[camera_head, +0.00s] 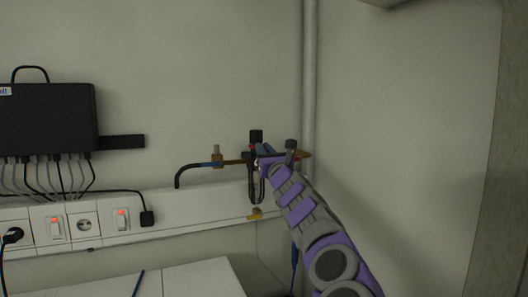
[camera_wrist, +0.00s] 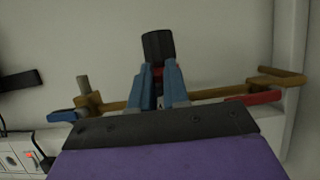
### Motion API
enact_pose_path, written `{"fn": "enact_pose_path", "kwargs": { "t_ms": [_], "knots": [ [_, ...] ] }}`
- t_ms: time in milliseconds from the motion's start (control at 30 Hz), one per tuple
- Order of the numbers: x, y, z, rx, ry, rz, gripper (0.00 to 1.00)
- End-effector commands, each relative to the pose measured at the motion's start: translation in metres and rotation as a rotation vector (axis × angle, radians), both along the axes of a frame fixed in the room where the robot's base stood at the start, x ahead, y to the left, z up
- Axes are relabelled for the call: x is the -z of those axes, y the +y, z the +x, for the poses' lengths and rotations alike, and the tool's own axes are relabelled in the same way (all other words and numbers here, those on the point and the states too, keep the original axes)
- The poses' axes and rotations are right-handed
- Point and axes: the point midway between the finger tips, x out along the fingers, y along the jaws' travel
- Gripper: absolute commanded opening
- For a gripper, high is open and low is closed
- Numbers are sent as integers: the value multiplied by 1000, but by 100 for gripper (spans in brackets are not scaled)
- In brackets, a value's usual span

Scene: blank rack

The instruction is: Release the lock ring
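A black knob (camera_wrist: 158,46) stands upright on a brass pipe (camera_wrist: 222,91) in the wrist view. A red part (camera_wrist: 158,72), possibly the lock ring, shows just below the knob. My gripper's two blue-grey fingers (camera_wrist: 158,82) stand on either side of the red part, with a narrow gap between them. I cannot tell whether they touch it. In the head view the knob (camera_head: 256,136) is at the pipe, with my gripper (camera_head: 262,152) right beside it. My arm hides part of the fitting.
A brass valve (camera_head: 217,158) with a blue lever sits left on the pipe. A red lever (camera_wrist: 252,97) and brass end lie to the right. A vertical wall pipe (camera_head: 309,80) is close by. A black box (camera_head: 48,118) with cables hangs left above sockets.

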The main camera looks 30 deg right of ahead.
Motion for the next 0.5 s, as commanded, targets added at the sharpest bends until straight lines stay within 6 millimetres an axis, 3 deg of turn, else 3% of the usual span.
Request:
{"fn": "enact_pose_path", "kwargs": {
  "t_ms": [133,500],
  "knots": [
    [0,-1,0,2,0,1,0],
    [0,1,-1,10,-3,1,0]
  ]
}}
